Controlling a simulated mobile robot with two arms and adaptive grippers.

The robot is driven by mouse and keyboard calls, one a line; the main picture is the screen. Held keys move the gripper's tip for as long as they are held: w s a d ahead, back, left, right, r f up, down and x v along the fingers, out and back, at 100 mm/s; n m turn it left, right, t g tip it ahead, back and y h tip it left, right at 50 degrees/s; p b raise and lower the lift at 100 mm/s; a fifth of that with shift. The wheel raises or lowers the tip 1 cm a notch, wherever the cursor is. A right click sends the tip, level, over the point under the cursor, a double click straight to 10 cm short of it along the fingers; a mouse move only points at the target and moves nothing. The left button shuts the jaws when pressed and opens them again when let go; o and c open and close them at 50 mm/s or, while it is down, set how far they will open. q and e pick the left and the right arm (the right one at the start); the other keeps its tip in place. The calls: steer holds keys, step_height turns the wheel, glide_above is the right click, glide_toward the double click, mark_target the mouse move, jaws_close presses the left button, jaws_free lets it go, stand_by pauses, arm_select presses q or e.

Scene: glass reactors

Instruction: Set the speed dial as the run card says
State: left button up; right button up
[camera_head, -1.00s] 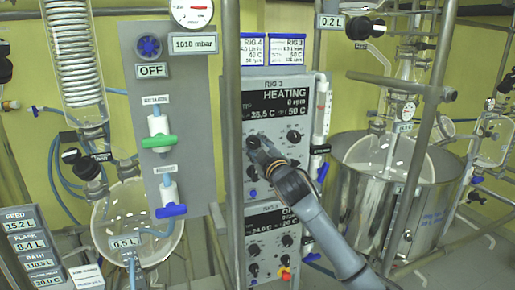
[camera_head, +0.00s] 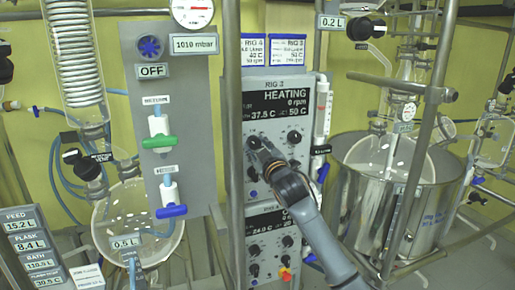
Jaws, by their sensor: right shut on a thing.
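The upper control box (camera_head: 304,170), labelled RIG 3, stands in the middle. Its display (camera_head: 279,103) reads HEATING, 0 rpm, 37.8 C and 50 C. My right gripper (camera_head: 256,146) is shut on a dark dial (camera_head: 252,142) at the left of the panel, below the display. The gripper hides most of that dial and its marking. Another black dial (camera_head: 294,137) sits to its right. Two run cards (camera_head: 254,51) (camera_head: 287,51) are fixed above the box; the left one is headed RIG 4, and the smaller lines are hard to read. My left gripper is not in view.
A second control box (camera_head: 270,240) with several knobs sits below. A metal post (camera_head: 231,120) stands close left of the boxes. A steel bath (camera_head: 350,200) is at the right. A grey panel (camera_head: 200,120) with green and blue valve handles is at the left.

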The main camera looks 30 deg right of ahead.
steer(key=o, duration=1.2)
steer(key=v, duration=1.2)
